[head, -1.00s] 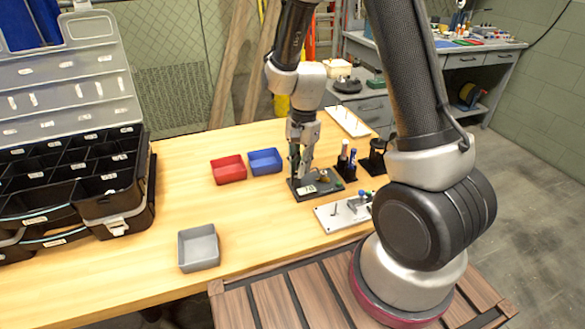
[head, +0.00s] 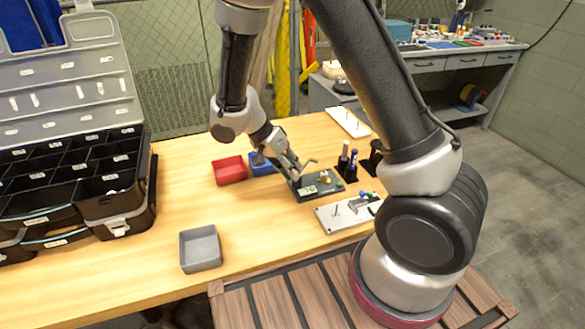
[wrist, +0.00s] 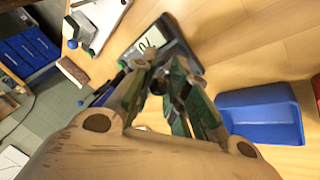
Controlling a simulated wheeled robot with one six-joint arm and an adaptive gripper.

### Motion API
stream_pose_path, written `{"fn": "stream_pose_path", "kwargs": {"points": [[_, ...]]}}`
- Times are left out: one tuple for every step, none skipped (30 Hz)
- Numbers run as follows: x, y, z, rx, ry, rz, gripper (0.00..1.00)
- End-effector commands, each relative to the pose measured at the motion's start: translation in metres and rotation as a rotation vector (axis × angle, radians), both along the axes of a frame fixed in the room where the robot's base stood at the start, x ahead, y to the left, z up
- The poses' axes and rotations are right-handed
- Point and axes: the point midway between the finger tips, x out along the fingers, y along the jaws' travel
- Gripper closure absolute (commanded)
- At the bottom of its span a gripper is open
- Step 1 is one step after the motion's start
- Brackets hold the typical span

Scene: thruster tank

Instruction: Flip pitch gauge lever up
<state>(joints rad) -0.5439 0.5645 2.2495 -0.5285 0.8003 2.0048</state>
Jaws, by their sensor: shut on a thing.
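The pitch gauge is a dark base (head: 320,190) with a pale label and small brass and green parts, on the wooden table. It also shows beyond my fingers in the wrist view (wrist: 187,52). My gripper (head: 296,171) reaches down to the gauge from the upper left, tilted, at its left end. In the wrist view my fingers (wrist: 165,75) are close together over the near side of the gauge. My gripper is shut on what looks like the gauge's lever, which is mostly hidden between the fingers. I cannot tell the lever's exact angle.
A red bin (head: 229,171) and a blue bin (head: 262,169) stand left of the gauge, the blue one close to my gripper. A white plate with parts (head: 338,215) lies in front, dark holders (head: 347,172) to the right. A grey bin (head: 200,250) stands front left.

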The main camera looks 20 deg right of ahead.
Motion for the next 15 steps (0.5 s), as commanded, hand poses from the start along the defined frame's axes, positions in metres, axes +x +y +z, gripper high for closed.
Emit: {"fn": "stream_pose_path", "kwargs": {"points": [[0.0046,0.0031,-0.0001,0.002,-0.009,0.007,1.00],[0.0047,0.0032,-0.0002,-0.001,-0.009,0.007,1.00],[0.0047,0.0032,-0.0002,-0.003,-0.009,0.007,1.00],[0.0048,0.0032,-0.0002,-0.004,-0.010,0.006,1.00],[0.0048,0.0032,-0.0002,-0.004,-0.010,0.006,1.00],[0.0048,0.0032,-0.0002,-0.006,-0.009,0.006,1.00],[0.0048,0.0032,-0.0002,-0.006,-0.009,0.006,1.00],[0.0048,0.0032,-0.0002,-0.006,-0.009,0.006,1.00],[0.0049,0.0031,-0.0001,-0.006,-0.009,0.006,1.00],[0.0049,0.0031,-0.0001,-0.006,-0.009,0.006,1.00],[0.0049,0.0031,-0.0001,-0.006,-0.009,0.006,1.00],[0.0048,0.0030,-0.0001,-0.006,-0.009,0.006,1.00],[0.0048,0.0030,-0.0001,-0.005,-0.009,0.006,1.00],[0.0049,0.0030,-0.0001,-0.005,-0.009,0.006,1.00],[0.0049,0.0030,-0.0001,-0.005,-0.009,0.006,0.77]]}}
